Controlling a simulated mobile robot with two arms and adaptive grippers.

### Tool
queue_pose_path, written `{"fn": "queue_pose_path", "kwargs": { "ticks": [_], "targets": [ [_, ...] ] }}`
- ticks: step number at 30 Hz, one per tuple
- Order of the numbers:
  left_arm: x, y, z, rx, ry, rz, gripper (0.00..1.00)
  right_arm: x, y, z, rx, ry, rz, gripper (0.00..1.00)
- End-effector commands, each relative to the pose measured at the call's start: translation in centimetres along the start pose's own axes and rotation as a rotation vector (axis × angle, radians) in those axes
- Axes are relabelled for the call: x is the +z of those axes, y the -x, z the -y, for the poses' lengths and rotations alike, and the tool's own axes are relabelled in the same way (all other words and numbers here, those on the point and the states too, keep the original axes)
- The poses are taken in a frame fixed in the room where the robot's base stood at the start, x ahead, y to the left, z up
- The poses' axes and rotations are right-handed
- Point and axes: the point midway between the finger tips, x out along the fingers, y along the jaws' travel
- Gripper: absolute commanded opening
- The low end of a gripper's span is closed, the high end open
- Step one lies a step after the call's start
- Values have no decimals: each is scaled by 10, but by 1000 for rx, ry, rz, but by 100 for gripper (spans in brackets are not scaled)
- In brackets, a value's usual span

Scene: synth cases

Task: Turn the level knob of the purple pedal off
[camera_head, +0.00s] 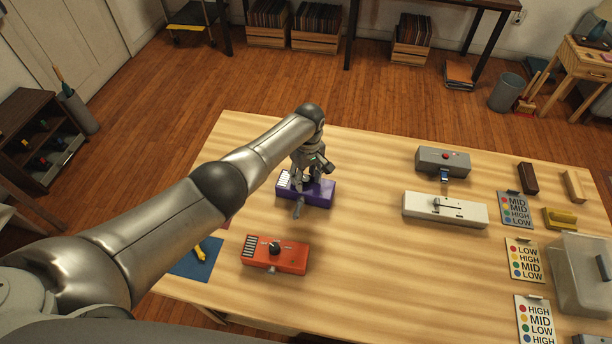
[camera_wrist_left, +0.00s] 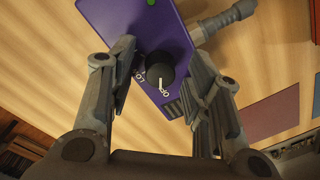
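The purple pedal (camera_head: 320,194) lies on the wooden table under my left gripper (camera_head: 305,183), whose arm reaches in from the left. In the left wrist view the purple pedal (camera_wrist_left: 168,28) shows a round black knob (camera_wrist_left: 160,68) with a white pointer line, near the labels LO and OFF. The pointer appears directed toward the OFF lettering. My left gripper's two fingers (camera_wrist_left: 163,72) are spread on either side of the knob, with a gap to it on both sides. In the head view the knob is hidden by the gripper. My right gripper is not in view.
A red pedal (camera_head: 290,258) with a black knob lies nearer me. A grey pedal (camera_head: 432,160) and a white pedal (camera_head: 417,211) lie to the right. Label cards (camera_head: 515,210) and a clear bin (camera_head: 575,290) fill the right side. The table's middle is clear.

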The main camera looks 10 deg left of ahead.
Motion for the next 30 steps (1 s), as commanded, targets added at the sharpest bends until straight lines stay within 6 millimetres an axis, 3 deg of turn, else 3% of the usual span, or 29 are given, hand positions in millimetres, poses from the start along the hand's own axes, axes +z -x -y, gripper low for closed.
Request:
{"fn": "queue_pose_path", "kwargs": {
  "ticks": [8, 13, 30],
  "targets": [
    [0, 2, 0, 1, 0, 0, 45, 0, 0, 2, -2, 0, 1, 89],
    [-1, 13, 0, 1, -1, 0, 45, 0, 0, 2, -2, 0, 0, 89],
    [0, 110, 0, 1, 0, -1, 45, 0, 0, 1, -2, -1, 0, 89]
  ]
}}
